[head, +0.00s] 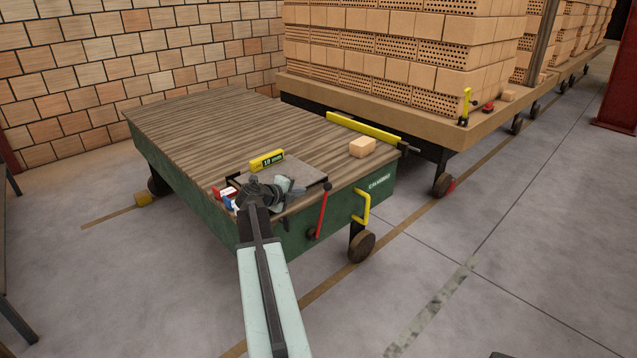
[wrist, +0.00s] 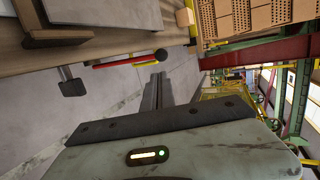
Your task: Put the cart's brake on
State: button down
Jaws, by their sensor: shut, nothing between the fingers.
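The green cart (head: 376,195) with a ribbed wooden deck stands in the middle of the head view. A red lever (head: 322,213) with a black knob is on its near end face, nearly upright with the knob on top. My arm hides part of the cart's near left corner.
A yellow handle (head: 363,207) is right of the lever. On the deck are a loose brick (head: 362,147), a yellow box (head: 266,160) and a dark plate (head: 305,184). A brick-laden cart (head: 455,135) stands behind.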

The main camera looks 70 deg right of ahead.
aim_at(325, 188)
jog(key=b+x, duration=0.5)
jog(key=x, duration=0.8)
jog(key=shift+d+f+b, duration=0.25)
jog(key=shift+b, duration=0.1)
jog(key=shift+s+d, duration=0.1)
jog(key=shift+d, duration=0.2)
jog(key=s+d+b, duration=0.1)
jog(key=s+d, duration=0.1)
jog(key=d, duration=0.4)
jog(key=shift+s+d+f, duration=0.25)
jog(key=shift+s+f, duration=0.1)
jog(key=shift+s, duration=0.05)
jog(key=shift+r, duration=0.1)
